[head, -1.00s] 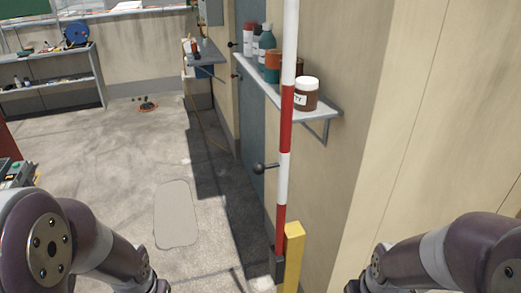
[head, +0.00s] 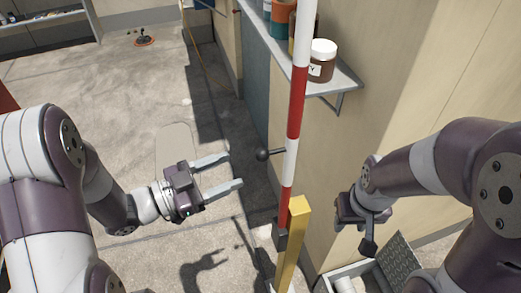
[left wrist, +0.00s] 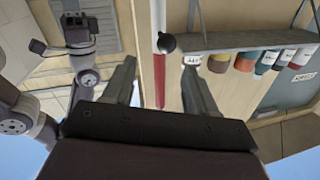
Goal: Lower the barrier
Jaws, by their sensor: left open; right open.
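The barrier (head: 298,95) is a red and white striped pole, standing nearly upright beside a yellow post (head: 291,245). A dark ball knob (head: 262,154) on a short stem sticks out to the left of the pole. My left gripper (head: 234,171) is open and empty, a little left of the knob, fingers pointing towards it. In the left wrist view the pole (left wrist: 159,75) and the knob (left wrist: 166,43) show beyond and between the open fingers (left wrist: 160,80). My right gripper (head: 357,232) is to the right of the post, apart from the barrier; its fingers are partly hidden.
A wall shelf (head: 335,80) with several jars, one brown with a white lid (head: 321,62), is close behind the pole. An open box (head: 345,280) lies on the floor at lower right. The floor at left is mostly clear.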

